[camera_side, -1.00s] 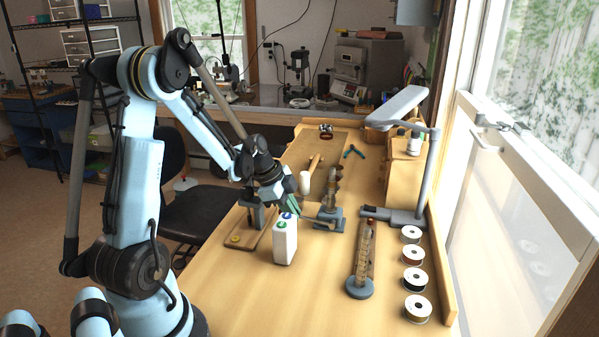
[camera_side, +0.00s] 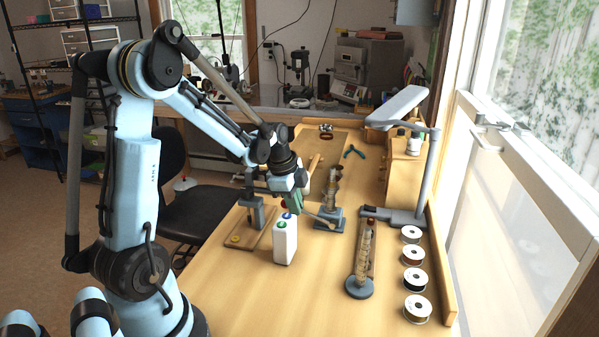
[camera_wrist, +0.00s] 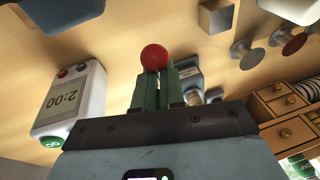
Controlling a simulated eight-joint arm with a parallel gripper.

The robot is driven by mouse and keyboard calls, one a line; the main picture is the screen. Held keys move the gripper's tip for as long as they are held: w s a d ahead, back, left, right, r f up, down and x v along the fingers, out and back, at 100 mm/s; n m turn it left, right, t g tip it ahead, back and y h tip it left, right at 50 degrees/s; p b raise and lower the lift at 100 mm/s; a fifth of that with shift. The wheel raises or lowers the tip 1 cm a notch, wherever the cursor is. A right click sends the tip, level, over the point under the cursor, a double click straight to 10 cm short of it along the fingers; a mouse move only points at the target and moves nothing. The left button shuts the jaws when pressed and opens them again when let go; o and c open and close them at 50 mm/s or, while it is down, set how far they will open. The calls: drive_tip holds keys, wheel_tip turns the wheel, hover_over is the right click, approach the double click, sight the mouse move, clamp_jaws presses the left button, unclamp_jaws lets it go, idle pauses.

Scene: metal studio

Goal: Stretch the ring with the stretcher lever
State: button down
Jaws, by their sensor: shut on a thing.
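The ring stretcher (camera_side: 329,218) stands on the bench in the side view, with a dark base and an upright stepped column. Its lever (camera_side: 318,218) slants from the base up and left to my gripper (camera_side: 296,208). In the wrist view my gripper (camera_wrist: 158,88) has its green fingers shut on a red ball knob (camera_wrist: 154,56), which appears to be the lever's end. The stretcher (camera_wrist: 190,77) is partly hidden behind the fingers there. I cannot make out the ring on the column.
A white timer (camera_side: 285,243) stands just in front of my gripper; it reads 2:00 in the wrist view (camera_wrist: 75,103). A graduated mandrel (camera_side: 362,250) and several spools (camera_side: 412,255) stand to the right. A press on a wooden board (camera_side: 252,238) is at left. The front bench is clear.

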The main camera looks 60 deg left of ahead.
drive_tip(key=r+g+y, duration=0.1)
drive_tip(key=w+d+r+g+y, duration=0.2)
drive_tip(key=shift+w+r, duration=0.1)
drive_tip(key=shift+r, duration=0.25)
drive_tip(key=shift+w+d+r, duration=0.45)
drive_tip(key=shift+w+d, duration=0.1)
drive_tip(key=shift+w, duration=0.05)
drive_tip(key=shift+w+d, duration=0.15)
drive_tip(key=shift+d, duration=0.1)
drive_tip(key=c, duration=1.2)
unclamp_jaws()
drive_tip(key=v, duration=1.2)
drive_tip(key=shift+d, duration=0.1)
